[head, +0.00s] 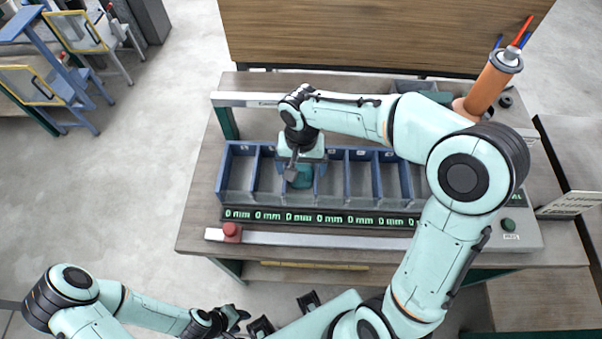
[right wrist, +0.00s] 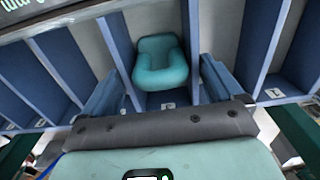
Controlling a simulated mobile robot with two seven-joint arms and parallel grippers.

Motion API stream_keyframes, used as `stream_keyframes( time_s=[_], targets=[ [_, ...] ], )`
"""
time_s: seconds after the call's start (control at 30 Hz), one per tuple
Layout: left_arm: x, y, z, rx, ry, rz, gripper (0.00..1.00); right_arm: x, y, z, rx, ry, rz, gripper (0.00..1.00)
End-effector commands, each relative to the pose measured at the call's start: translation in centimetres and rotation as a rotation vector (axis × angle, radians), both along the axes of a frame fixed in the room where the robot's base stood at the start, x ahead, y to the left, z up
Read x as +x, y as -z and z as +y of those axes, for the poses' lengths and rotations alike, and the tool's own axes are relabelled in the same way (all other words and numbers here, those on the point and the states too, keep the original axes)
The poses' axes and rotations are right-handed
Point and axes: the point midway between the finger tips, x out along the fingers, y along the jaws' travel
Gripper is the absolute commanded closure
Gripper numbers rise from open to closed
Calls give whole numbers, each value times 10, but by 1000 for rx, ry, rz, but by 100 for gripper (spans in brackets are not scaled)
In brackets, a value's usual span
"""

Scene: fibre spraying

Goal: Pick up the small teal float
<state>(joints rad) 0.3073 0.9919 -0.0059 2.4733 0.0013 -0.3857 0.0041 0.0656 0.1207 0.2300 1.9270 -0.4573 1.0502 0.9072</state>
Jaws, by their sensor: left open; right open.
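The small teal float (head: 303,179) lies in one compartment of a blue divided rack (head: 238,198), left of the rack's middle. In the right wrist view the float (right wrist: 160,62) looks like a rounded teal piece with a hollow in it, lying between two blue dividers. My right gripper (head: 302,168) is over that compartment, open, and partly hides the float in the head view. In the right wrist view its jaws (right wrist: 162,90) stand apart on either side of the float, with nothing held. My left gripper (head: 240,318) is open and empty, low in the head view, away from the table.
A row of green digit displays (head: 320,218) runs along the rack's front. A red button (head: 231,231) is at the front left and a green button (head: 508,224) at the right. An orange cylinder (head: 488,85) stands at the back right. The other visible compartments look empty.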

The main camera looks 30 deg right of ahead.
Motion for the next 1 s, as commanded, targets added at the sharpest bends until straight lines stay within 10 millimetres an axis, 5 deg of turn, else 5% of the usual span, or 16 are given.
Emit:
stream_keyframes(
  time_s=[0.2, 0.47, 0.5, 0.7, 1.0],
  targets=[
    [-1, 2, 0, 0, 0, 1, 57, -2, 31, 1, 1, -1, 3, 6],
    [-1, 2, 0, 0, 0, 1, 57, -2, 35, 1, 0, 0, 0, 6],
    [-1, 2, 0, 0, 0, 1, 57, -2, 35, 1, 0, 0, 0, 10],
    [-1, 2, 0, 0, 0, 1, 57, -2, 35, 1, 0, 0, 0, 70],
    [-1, 2, 0, 0, 0, 1, 57, -2, 33, 1, 0, 0, -1, 70]
  ],
)
